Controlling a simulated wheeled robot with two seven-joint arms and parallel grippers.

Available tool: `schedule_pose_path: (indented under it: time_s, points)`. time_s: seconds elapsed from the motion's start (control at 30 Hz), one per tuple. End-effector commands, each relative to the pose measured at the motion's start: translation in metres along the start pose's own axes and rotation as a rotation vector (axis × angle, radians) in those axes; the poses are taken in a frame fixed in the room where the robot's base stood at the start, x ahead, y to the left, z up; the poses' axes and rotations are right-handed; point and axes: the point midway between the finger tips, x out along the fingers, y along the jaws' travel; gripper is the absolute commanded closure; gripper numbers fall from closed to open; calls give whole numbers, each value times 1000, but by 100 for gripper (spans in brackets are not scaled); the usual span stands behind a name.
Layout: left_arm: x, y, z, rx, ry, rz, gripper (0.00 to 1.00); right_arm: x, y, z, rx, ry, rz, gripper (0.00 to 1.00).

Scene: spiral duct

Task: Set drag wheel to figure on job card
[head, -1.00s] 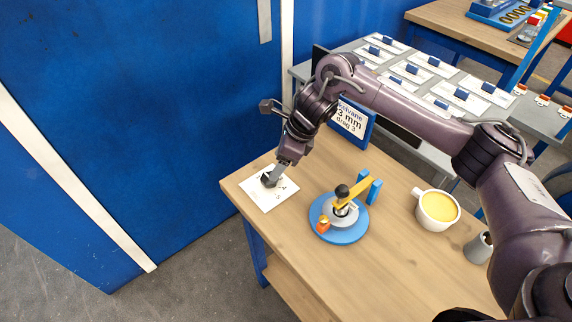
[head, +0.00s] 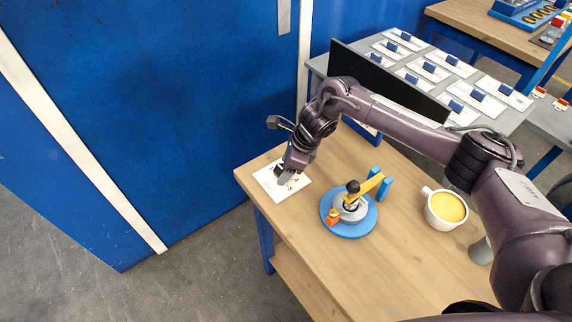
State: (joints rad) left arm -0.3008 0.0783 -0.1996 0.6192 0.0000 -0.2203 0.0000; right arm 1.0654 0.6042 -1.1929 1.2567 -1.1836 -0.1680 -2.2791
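A device with a round blue base (head: 347,228) stands on the wooden table. It has a grey wheel-like part (head: 352,210), a yellow arm, a black knob (head: 353,187) and a small orange piece (head: 333,217). A white card (head: 268,184) with dark marks lies flat at the table's left corner. My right gripper (head: 285,174) is over this card and partly hides it. I cannot tell whether it touches the card or whether its fingers are open. The blue-framed sign (head: 362,126) behind the device is mostly hidden by my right arm. My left gripper is not in view.
A white cup (head: 445,210) with yellow contents stands right of the device, with a grey container (head: 481,251) near it. A grey bench (head: 425,62) with white cards and blue blocks is behind. The table front (head: 385,275) is clear. A blue panel (head: 150,90) rises at left.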

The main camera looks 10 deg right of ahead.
Motion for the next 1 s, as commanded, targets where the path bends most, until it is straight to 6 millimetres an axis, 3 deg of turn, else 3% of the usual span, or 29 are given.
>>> schedule_pose_path:
  time_s: [0.03,0.33,0.67,1.0]
  points:
    - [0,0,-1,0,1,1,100,0,0,0,0,0,0,43]
    - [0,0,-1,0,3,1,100,0,0,0,0,0,0,81]
    - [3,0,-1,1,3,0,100,0,1,0,46,-1,-20,81]
    - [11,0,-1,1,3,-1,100,0,3,0,265,-2,-112,81]
